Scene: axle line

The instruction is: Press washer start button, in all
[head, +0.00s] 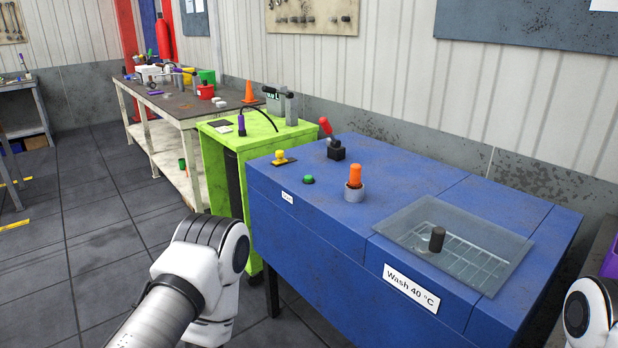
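The blue washer (318,232) stands in front of me, with a "Wash 40 °C" label (411,287) on its front. On its top left is a small green round button (309,179). Behind that button a yellow knob (280,155) sits on a dark plate with yellow edges. A clear lid (406,228) with a dark knob (437,239) lies over a wire rack on the right part of the top and looks closed. A white link of my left arm shows at bottom centre-left and one of my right arm at the bottom right corner. Neither gripper shows.
On the washer stand a red-handled lever (327,127) and an orange cylinder (355,176) in a grey cup. A lime green cabinet (224,170) adjoins it at left, carrying a grey device (275,101). A cluttered workbench (160,110) stands behind. The floor at left is open.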

